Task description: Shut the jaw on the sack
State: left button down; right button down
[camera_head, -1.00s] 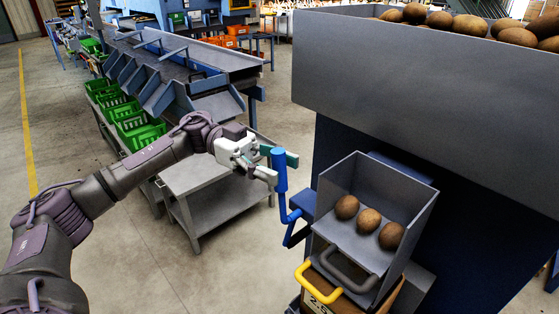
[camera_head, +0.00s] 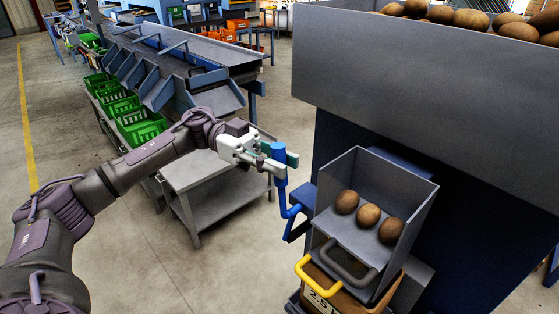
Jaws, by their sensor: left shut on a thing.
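My left gripper (camera_head: 277,164) is shut on the upright blue handle (camera_head: 279,155) of a cranked lever. The lever's lower part (camera_head: 290,210) bends toward a blue bracket beside the grey chute. The grey open chute (camera_head: 335,190) holds three potatoes (camera_head: 368,215). Below it are a yellow handle (camera_head: 315,276) and a dark grey handle (camera_head: 347,268). Under these is a brown body (camera_head: 345,300) with a white "2.5" label; I cannot tell if it is the sack. The jaw cannot be made out clearly. My right gripper is out of view.
A large grey hopper (camera_head: 430,75) with potatoes stands at the right above a dark blue frame. A grey side table (camera_head: 200,170) stands behind my left gripper. Green crates (camera_head: 138,125) line the sorting bench. The floor at the lower middle is free.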

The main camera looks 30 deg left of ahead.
pick_arm(q)
jog(key=w+a+f+n+h+b, duration=0.1)
jog(key=w+a+f+h+b, duration=0.1)
jog(key=a+h, duration=0.4)
jog(key=shift+f+n+b, duration=0.35)
jog(key=shift+n+b, duration=0.05)
jog(key=shift+b, duration=0.05)
jog(key=shift+w, duration=0.1)
dwell(0.4)
